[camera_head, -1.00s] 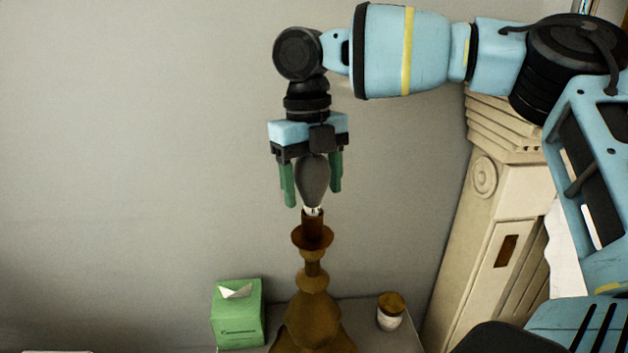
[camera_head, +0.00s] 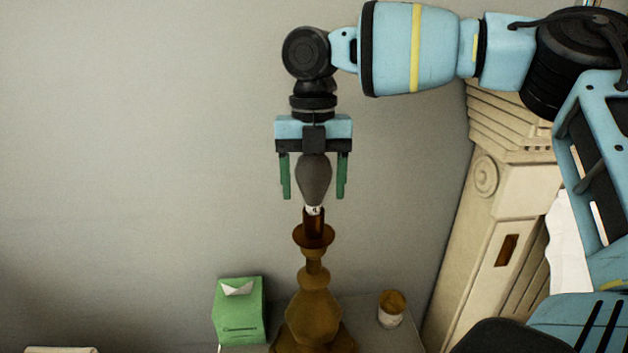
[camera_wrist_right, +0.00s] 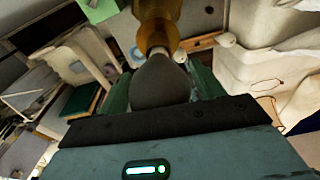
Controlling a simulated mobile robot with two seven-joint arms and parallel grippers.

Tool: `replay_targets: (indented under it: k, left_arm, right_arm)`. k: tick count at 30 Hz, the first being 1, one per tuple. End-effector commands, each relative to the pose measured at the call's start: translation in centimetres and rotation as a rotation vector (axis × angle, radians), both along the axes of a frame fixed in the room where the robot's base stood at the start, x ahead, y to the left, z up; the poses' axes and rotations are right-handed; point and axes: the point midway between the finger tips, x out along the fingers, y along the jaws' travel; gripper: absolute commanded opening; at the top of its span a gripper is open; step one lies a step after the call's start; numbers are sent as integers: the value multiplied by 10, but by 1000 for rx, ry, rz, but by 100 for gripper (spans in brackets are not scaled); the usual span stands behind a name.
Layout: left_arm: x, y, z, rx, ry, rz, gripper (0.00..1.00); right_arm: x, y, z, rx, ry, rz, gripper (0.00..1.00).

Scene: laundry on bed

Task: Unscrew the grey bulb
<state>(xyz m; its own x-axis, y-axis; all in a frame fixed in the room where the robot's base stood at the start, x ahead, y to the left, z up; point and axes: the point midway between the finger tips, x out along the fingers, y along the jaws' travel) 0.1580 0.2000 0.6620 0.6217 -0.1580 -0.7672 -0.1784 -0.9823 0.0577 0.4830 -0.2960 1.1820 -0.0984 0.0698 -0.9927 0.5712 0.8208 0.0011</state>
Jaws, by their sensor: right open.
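The grey bulb (camera_head: 314,180) stands upright in the socket at the top of a brown turned lamp base (camera_head: 314,307). My right gripper (camera_head: 314,192) points straight down over it. Its two green fingers are open, one on each side of the bulb, with a gap on both sides in the head view. In the right wrist view the bulb (camera_wrist_right: 160,82) lies between the green fingers, and the brown lamp shows beyond it. My left gripper is in neither view.
The lamp stands on a small table (camera_head: 388,341). A green tissue box (camera_head: 239,312) is left of the lamp and a small jar with a brown lid (camera_head: 391,309) is right of it. A cream carved column (camera_head: 490,200) rises at the right. The wall behind is bare.

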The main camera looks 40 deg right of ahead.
Motion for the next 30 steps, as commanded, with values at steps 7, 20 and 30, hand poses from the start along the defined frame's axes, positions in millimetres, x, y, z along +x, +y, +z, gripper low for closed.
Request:
replay_targets:
  k: [7,20,30]
  left_arm:
    - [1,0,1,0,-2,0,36]
    - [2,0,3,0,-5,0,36]
    - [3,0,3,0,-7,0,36]
  right_arm:
    - [0,0,0,0,0,-122,67]
    - [1,1,1,0,-2,-398,67]
    - [1,0,0,-1,0,-518,67]
